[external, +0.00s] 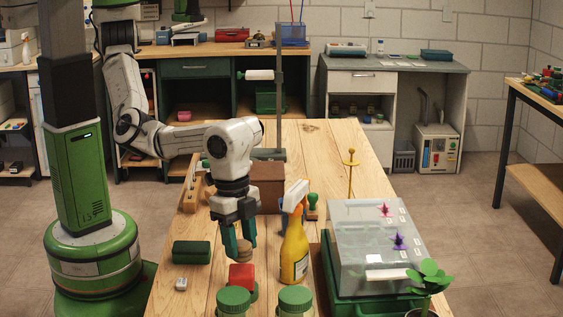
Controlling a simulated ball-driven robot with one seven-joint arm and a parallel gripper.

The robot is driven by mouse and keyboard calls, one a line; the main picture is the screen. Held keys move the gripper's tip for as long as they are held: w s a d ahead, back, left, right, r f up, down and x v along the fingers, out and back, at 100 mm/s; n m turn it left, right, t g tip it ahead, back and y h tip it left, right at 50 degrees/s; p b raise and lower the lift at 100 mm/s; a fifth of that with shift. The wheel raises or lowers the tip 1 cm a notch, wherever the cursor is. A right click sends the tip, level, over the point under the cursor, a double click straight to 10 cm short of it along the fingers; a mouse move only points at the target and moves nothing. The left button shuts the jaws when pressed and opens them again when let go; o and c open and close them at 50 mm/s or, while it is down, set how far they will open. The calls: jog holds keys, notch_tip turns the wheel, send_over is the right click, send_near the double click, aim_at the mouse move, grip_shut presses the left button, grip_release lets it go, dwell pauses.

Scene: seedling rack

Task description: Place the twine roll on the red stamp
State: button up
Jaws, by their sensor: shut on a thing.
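My gripper (240,250) points down over the wooden table, its teal fingers shut on the small tan twine roll (244,255). The fingers partly hide the roll. The red stamp (241,275), seen as a red block, stands on the table just in front of the roll, toward the camera and slightly left. The roll appears apart from the red stamp; its exact height above the table is hard to tell. A jar lid partly hides the lower part of the red stamp.
A yellow spray bottle (295,255) stands close on the right. Two green-lidded jars (235,297) are in front. A dark green box (192,252) lies left, a brown box (267,190) behind. A clear-topped green tray (375,308) fills the right side.

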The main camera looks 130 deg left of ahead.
jog(key=shift+s+f, duration=0.1)
jog(key=shift+f, duration=1.2)
jog(key=shift+f, duration=0.15)
jog(key=o, duration=1)
jog(key=shift+o, duration=0.2)
notch_tip(320, 180, up, 12)
jog(key=s, duration=0.1)
jog(key=shift+s, duration=0.2)
